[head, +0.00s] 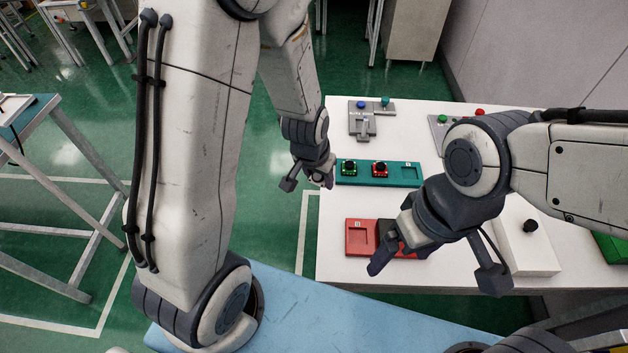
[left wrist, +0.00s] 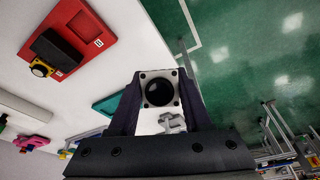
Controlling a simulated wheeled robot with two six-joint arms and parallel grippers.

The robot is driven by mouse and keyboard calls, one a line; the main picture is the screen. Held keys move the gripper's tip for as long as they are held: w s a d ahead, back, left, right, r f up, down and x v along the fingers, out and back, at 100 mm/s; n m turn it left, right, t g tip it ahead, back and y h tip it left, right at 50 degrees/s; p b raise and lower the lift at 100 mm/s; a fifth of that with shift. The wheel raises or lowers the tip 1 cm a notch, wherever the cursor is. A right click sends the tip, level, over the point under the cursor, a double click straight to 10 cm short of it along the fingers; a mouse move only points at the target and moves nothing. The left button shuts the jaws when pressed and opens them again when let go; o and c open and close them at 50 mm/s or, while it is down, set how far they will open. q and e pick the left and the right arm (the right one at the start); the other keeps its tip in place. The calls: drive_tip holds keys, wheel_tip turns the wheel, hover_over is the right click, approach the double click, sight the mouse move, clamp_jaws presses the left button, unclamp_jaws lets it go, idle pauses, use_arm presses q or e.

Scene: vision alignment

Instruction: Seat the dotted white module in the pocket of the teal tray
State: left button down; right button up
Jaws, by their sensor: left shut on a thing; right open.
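The teal tray (head: 345,181) lies on the white table in the head view. It holds a green module (head: 348,167) and a red module (head: 379,169). Its empty pocket (head: 409,174) is at the right end. My left gripper (head: 321,176) is by the tray's left end. In the left wrist view it is shut on the white module (left wrist: 158,90), which has corner dots and a round black centre. The module is hard to make out in the head view. My right gripper (head: 402,250) is open over the red tray and hides part of it.
The red tray (head: 358,252) lies nearer than the teal one; its black module with a yellow ring (left wrist: 42,68) shows in the left wrist view. A white box (head: 527,255) with a black knob is at right. A grey fixture (head: 362,120) stands behind the teal tray.

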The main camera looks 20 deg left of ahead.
use_arm(q)
drive_tip(key=w+d+r+m, duration=0.1)
drive_tip(key=d+r+m, duration=0.2)
drive_tip(key=d+r, duration=0.4)
use_arm(e)
drive_tip(key=shift+c, duration=0.6)
drive_tip(key=w+a+f+m+g+y, duration=0.1)
drive_tip(key=w+a+m+g+y, duration=0.15)
drive_tip(key=w+m+y, duration=0.85)
drive_tip(key=w+d+m+t+y, duration=0.2)
drive_tip(key=w+d+m+t, duration=0.6)
drive_tip(key=w, duration=0.6)
use_arm(q)
drive_tip(key=w+d+n, duration=0.5)
drive_tip(key=w+d, duration=0.2)
drive_tip(key=shift+w+r, duration=0.35)
drive_tip(key=shift+r, duration=0.1)
use_arm(e)
drive_tip(key=w+a+f, duration=0.1)
drive_tip(key=a+f, duration=0.1)
drive_tip(key=a, duration=0.3)
drive_tip(key=w+a+f+m+g, duration=0.1)
drive_tip(key=a+f, duration=0.1)
drive_tip(key=a, duration=0.3)
drive_tip(key=shift+w+m, duration=0.3)
drive_tip(key=shift+g, duration=0.25)
